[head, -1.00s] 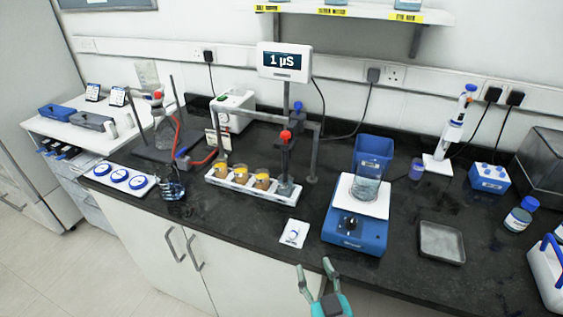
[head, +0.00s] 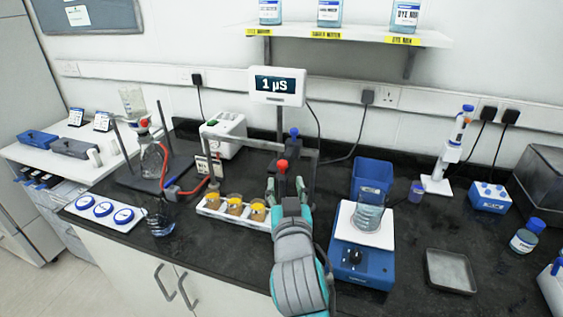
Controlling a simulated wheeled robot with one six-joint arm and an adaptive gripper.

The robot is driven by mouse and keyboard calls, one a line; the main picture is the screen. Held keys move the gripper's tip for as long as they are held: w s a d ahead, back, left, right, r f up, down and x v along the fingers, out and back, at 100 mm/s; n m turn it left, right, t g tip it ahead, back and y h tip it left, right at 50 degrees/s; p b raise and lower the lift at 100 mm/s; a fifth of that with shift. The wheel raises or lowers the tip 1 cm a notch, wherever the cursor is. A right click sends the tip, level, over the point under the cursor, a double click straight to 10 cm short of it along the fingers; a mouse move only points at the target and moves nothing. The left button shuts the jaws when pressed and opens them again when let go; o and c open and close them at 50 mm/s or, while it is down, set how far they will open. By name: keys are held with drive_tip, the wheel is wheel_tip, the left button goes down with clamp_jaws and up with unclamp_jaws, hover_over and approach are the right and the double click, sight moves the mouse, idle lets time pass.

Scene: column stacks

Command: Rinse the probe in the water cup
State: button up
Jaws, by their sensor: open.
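The probe holder with its red knob (head: 282,165) hangs from the meter stand above the right end of the white cup rack (head: 211,211). My gripper (head: 286,186) is open, its two green-grey fingers pointing away from me on either side of the line just below the red knob. I cannot tell whether they touch the holder. The probe's lower part and the water cup at the rack's right end are hidden behind my gripper.
A blue stirrer (head: 362,265) with a glass beaker (head: 368,212) stands close to the right of my arm. A metal frame (head: 316,170) crosses behind the rack. A flask stand with red tubing (head: 184,189) is at left. A grey tray (head: 450,271) lies at right.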

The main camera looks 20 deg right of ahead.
sight(283, 166)
drive_tip(key=x, duration=0.9)
drive_tip(key=shift+w, duration=0.35)
drive_tip(key=shift+c, duration=0.3)
clamp_jaws()
